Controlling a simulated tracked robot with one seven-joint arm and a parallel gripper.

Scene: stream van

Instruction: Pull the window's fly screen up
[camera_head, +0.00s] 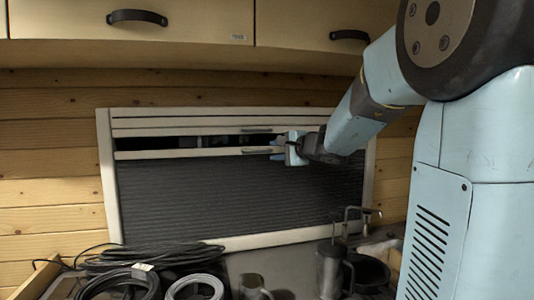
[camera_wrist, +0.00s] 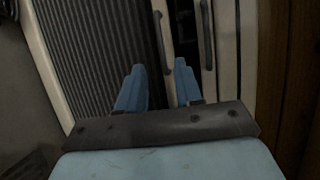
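The window (camera_head: 107,190) has a pale frame on the wood wall. A dark pleated screen (camera_head: 220,195) fills most of it, from the bottom to a pale lower bar (camera_head: 190,153) with a small dark handle (camera_head: 257,151). The screen also shows in the wrist view (camera_wrist: 95,50). Above a narrow dark gap is an upper bar (camera_head: 190,132) with its own handle (camera_head: 257,130). My gripper (camera_head: 281,148) is open at the lower bar, right of its handle. In the wrist view the fingertips (camera_wrist: 159,65) lie either side of that bar; contact cannot be told.
Overhead cupboards (camera_head: 190,22) hang above the window. Below it, the worktop holds coiled black cables (camera_head: 150,257), a metal mug (camera_head: 252,287), a tall metal pot (camera_head: 330,270) and a tap (camera_head: 350,215) at the right. The space before the screen's left half is clear.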

